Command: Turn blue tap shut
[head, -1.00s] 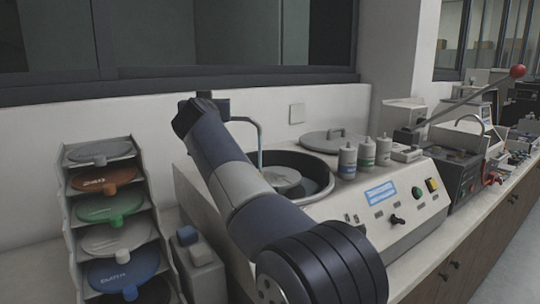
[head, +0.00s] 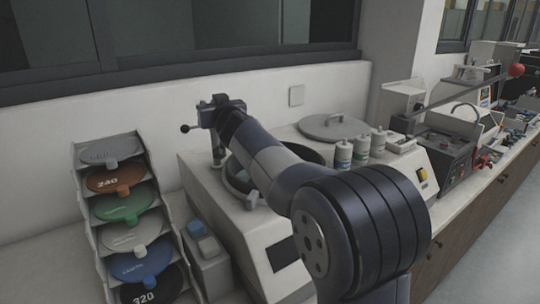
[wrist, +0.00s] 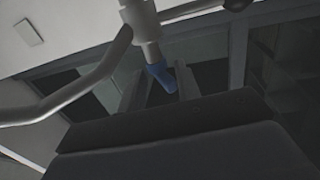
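The blue tap lever (wrist: 160,75) shows in the wrist view, on a pale metal valve stem with a curved spout pipe (wrist: 75,92). My gripper (wrist: 160,86) reaches up from below; its two fingers stand apart, one on each side of the lever's tip. I cannot tell whether either finger touches it. In the head view my gripper (head: 216,104) is at the tap post behind the machine's round bowl (head: 308,154). The blue lever is hidden there.
Three white bottles (head: 362,151) and a round lid (head: 333,127) sit on the machine. A red-knobbed press lever (head: 516,70) is at the right.

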